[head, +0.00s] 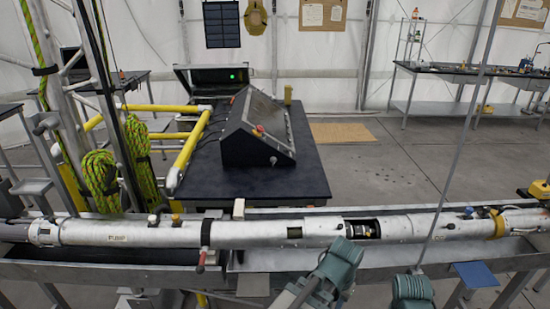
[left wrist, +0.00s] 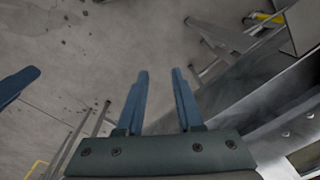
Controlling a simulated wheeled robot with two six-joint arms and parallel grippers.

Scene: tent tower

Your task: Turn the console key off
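The console (head: 237,140) is a dark sloped-front box on a black table in the head view. A red button (head: 258,130) sits on its sloped face. A small pale knob-like part (head: 273,160) shows low on the near edge; I cannot tell whether it is the key, and the key's position is too small to read. My left gripper (left wrist: 160,72) shows in the left wrist view with two blue fingers apart and nothing between them, over the grey floor. It is far from the console. My right gripper is not seen.
A long white tube (head: 270,233) lies in a metal trough across the front, between me and the console table (head: 295,185). Yellow rails (head: 187,160) and a coiled green rope (head: 100,178) stand left of the console. Open floor (head: 400,150) lies to its right.

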